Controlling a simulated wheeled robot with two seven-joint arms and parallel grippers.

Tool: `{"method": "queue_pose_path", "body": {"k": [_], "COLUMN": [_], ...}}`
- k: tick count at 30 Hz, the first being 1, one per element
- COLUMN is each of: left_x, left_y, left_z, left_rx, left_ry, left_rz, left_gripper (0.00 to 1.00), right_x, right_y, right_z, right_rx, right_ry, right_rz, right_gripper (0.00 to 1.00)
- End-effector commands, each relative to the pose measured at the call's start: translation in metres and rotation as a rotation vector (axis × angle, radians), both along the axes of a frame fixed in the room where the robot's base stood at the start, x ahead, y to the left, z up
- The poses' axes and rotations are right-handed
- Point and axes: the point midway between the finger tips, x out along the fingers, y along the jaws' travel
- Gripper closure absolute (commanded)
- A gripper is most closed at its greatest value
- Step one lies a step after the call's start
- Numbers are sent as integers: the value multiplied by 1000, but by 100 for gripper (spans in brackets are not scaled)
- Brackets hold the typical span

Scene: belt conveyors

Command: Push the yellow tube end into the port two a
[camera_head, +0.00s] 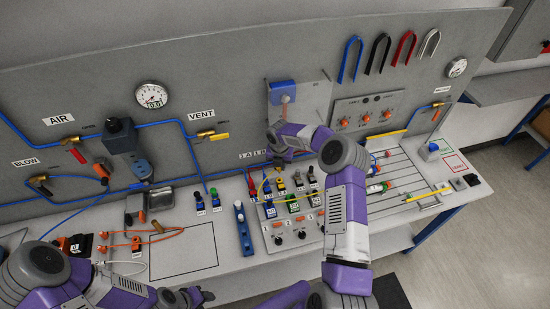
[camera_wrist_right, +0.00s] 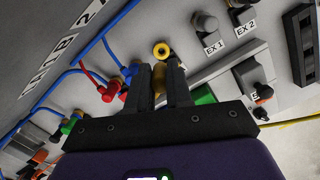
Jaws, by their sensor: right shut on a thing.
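My right gripper (camera_wrist_right: 160,88) is shut on the yellow tube end (camera_wrist_right: 160,80), which shows as a brass-yellow piece between the dark fingers. In the head view the right gripper (camera_head: 272,150) is at the panel above the valve block, and its fingertips are mostly hidden. A thin yellow tube (camera_head: 259,187) curves below it. A yellow ring with a dark centre (camera_wrist_right: 162,50) lies just beyond the fingertips; I cannot tell whether it is port two a or whether the tube end touches it. My left gripper (camera_head: 195,296) is low at the left, its fingers unclear.
Red (camera_wrist_right: 108,90) and blue fittings sit left of the fingers in the wrist view, with blue tubes along the panel. Grey plugs (camera_wrist_right: 205,22) labelled EX 1 and EX 2 are on the right. The valve block (camera_head: 283,236) with coloured buttons stands below the right gripper.

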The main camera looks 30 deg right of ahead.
Motion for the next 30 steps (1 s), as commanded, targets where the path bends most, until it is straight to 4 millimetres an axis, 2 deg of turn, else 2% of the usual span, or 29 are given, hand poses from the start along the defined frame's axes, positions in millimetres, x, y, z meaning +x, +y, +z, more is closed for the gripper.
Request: {"method": "queue_pose_path", "body": {"k": [16, 30], "left_x": [0, 0], "left_y": [0, 0], "left_z": [-18, -19], "left_rx": [0, 0], "left_ry": [-1, -1], "left_rz": [0, 0], "left_gripper": [57, 57], "right_x": [0, 0], "right_y": [1, 0], "right_z": [-40, -44], "right_rx": [2, 1], "right_ry": [1, 1], "right_rz": [0, 0], "right_gripper": [100, 100]}}
